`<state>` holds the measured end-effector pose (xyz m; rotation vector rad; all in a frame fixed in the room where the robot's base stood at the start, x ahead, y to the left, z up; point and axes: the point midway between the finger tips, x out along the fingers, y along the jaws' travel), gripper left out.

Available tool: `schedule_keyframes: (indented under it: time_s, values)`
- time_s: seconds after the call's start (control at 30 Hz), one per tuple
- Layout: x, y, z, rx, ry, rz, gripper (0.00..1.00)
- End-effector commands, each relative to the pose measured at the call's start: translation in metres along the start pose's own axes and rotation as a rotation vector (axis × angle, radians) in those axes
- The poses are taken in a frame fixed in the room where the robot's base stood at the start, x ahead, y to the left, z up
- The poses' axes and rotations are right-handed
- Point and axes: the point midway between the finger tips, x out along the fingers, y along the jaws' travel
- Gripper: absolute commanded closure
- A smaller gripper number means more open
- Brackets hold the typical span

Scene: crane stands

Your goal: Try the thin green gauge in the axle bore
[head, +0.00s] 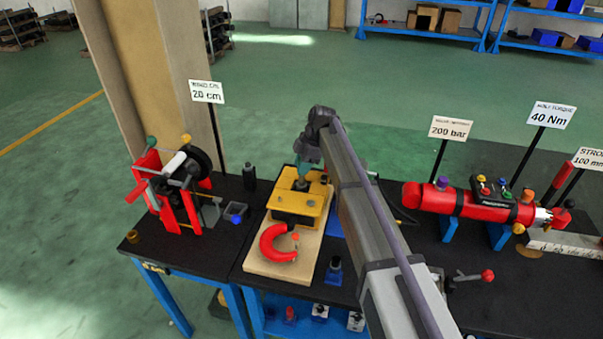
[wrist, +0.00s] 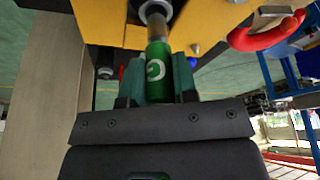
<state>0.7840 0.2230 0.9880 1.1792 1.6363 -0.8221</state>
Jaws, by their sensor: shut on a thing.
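In the wrist view my gripper (wrist: 158,88) is shut on the green gauge (wrist: 157,62), which has a pale letter-like mark on its grip. The gauge's metal pin points up the picture to a grey ring (wrist: 155,10) at the yellow block (wrist: 105,22). The pin's end meets or enters this ring; I cannot tell how deep. In the head view my gripper (head: 308,172) is over the top of the yellow block (head: 296,205). The gauge is hard to make out there. The red hook (head: 272,245) lies in front of the block; it also shows in the wrist view (wrist: 268,36).
The yellow block stands on a pale board (head: 262,266) on the black bench. At left is a red-framed winch (head: 180,190); at right is a red cylinder (head: 465,200) on blue supports. A small blue-and-black item (head: 334,270) stands beside the board.

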Motion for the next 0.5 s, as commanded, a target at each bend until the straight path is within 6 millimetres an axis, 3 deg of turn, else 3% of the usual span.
schedule_keyframes:
  time_s: [0.5]
  values:
    - [-0.035, 0.0, -0.013, 0.0, 0.0, 0.0, 1.0]
